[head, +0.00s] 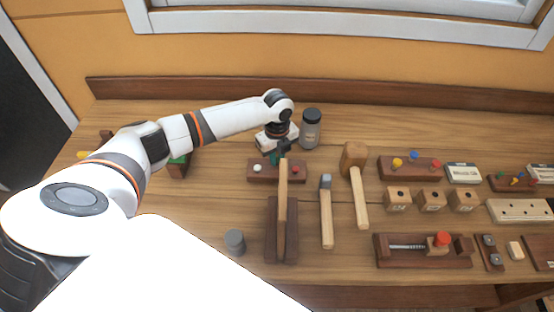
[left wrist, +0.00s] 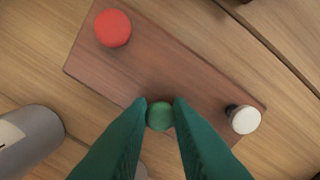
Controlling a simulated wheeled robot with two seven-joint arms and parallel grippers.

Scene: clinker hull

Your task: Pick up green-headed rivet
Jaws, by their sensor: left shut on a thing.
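The green-headed rivet (left wrist: 159,116) shows in the left wrist view between the tips of my left gripper (left wrist: 159,112). The green fingers are shut on its head. A brown wooden block (left wrist: 150,58) lies under it; I cannot tell whether the shank is still in the block. A red-headed rivet (left wrist: 113,28) and a white-headed rivet (left wrist: 243,120) stand at the block's two ends. In the head view my left gripper (head: 274,158) is over the block (head: 277,178) and hides the green rivet.
A grey jar (head: 310,130) stands close behind the left gripper. A long wooden piece on a stand (head: 282,212), a hammer (head: 326,210) and a mallet (head: 356,185) are in front and right. A small grey cylinder (head: 235,242) stands front left.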

